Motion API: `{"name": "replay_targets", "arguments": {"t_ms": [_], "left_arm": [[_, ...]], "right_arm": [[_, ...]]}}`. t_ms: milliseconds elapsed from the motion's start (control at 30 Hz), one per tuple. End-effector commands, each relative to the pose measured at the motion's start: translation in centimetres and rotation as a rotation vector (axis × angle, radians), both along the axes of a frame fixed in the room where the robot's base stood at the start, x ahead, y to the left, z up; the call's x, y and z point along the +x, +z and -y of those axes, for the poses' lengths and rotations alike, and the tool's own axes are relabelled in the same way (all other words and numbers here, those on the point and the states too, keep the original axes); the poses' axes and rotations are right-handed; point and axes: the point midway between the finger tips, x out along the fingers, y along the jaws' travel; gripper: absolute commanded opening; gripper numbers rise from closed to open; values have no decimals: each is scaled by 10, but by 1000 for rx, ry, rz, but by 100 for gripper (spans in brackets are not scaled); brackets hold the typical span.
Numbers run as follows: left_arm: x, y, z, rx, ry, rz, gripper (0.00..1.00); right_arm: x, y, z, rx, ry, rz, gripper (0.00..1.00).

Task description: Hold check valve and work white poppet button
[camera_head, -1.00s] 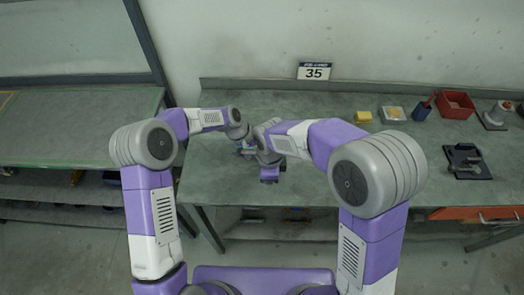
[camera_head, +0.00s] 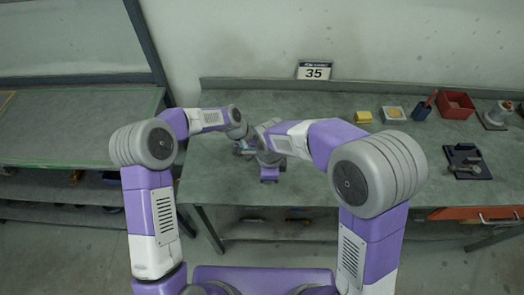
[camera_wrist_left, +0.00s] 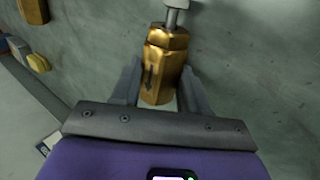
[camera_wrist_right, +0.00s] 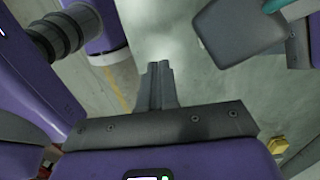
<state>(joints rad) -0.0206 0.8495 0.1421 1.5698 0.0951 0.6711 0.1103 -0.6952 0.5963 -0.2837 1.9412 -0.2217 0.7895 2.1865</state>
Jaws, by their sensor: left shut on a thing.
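The brass check valve (camera_wrist_left: 163,65) sits between the fingers of my left gripper (camera_wrist_left: 160,90), which is shut on it, in the left wrist view. A grey stem with a pale cap (camera_wrist_left: 177,4) stands out of its far end, cut by the frame's top edge; this may be the white poppet button. My right gripper (camera_wrist_right: 157,75) has its fingers together with nothing visible between them. In the head view the arms largely hide the valve.
A second brass piece (camera_wrist_left: 33,10) lies on the bench in the left wrist view. The bench middle-right is clear.

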Motion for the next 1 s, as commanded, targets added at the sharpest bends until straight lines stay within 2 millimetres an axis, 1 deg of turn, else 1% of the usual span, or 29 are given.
{"name": "replay_targets", "arguments": {"t_ms": [333, 467, 567, 667, 800, 867, 900, 967, 1000], "left_arm": [[1, 1, 0, -1, 0, 2, 8], [1, 1, 0, -1, 0, 2, 8], [1, 1, 0, -1, 0, 2, 8], [1, 1, 0, -1, 0, 2, 8], [1, 1, 0, -1, 0, 2, 8], [1, 1, 0, -1, 0, 2, 8], [1, 1, 0, -1, 0, 2, 8], [1, 1, 0, -1, 0, 2, 8], [1, 1, 0, -1, 0, 2, 8]], "right_arm": [[0, 0, 0, -2, 4, 0, 0], [-8, -7, 0, -47, 89, -7, 0], [-23, -19, 2, -140, 271, -23, 0], [-41, -34, 8, -282, 553, -51, 0], [-60, -49, 18, -510, 1012, -109, 0], [-64, -54, 21, -607, 1207, -139, 0], [-66, -56, 22, -674, 1336, -162, 0], [-69, -58, 23, -772, 1528, -197, 0], [-70, -59, 22, -837, 1652, -223, 0]]}}
